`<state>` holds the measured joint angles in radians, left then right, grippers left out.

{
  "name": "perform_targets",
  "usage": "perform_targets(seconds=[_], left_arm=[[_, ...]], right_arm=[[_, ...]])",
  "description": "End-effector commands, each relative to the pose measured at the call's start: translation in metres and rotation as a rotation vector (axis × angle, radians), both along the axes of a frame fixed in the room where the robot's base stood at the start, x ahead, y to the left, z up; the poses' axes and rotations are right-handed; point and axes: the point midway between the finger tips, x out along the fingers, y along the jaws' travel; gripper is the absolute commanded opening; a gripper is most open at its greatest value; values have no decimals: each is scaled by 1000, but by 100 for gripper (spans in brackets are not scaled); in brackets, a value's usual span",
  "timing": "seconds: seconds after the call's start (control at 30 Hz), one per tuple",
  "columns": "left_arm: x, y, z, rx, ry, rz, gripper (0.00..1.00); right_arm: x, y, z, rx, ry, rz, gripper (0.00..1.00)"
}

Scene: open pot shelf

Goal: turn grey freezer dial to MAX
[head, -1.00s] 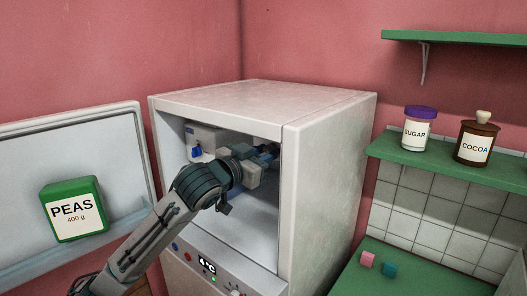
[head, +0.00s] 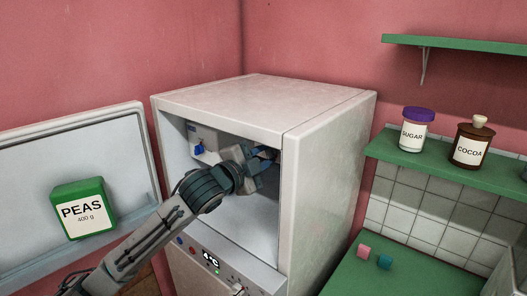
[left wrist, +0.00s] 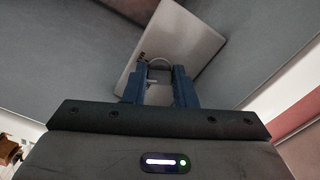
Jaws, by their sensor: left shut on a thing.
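The white freezer (head: 331,165) stands open, and my left gripper (head: 266,155) reaches into its upper right interior. In the left wrist view, the two blue fingers of my left gripper (left wrist: 159,72) point at a pale plate (left wrist: 190,35) that looks tilted. They are closed around a small grey dial (left wrist: 159,64) on that plate; its marks cannot be read. In the head view this dial is hidden behind my gripper. A blue dial (head: 199,148) shows on a pale housing at the upper left inside. My right gripper is not in view.
The open door (head: 120,165) at the left holds a green PEAS pack (head: 84,208). A green shelf (head: 440,168) at the right bears sugar and cocoa jars. The cabinet walls closely surround my arm.

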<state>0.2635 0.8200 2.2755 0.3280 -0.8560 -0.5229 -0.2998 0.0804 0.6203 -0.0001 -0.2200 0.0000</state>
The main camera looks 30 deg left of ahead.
Motion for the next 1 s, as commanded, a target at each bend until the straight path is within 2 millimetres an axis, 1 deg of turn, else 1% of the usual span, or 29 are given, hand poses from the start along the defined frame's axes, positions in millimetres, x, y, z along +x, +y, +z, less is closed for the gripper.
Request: perform_targets(seconds=[0.03, 0.2, 0.5, 0.7, 1.0], left_arm=[[0, 0, 2, 43, -2, 0, 2], [0, 0, 2, 187, -15, 0, 2], [0, 0, 2, 375, -29, 0, 2], [0, 0, 2, 440, -34, 0, 2], [0, 0, 1, 468, -37, 0, 2]], right_arm=[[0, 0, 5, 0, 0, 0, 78], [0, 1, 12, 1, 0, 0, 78], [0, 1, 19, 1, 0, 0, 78], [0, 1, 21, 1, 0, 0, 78], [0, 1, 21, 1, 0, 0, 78]])
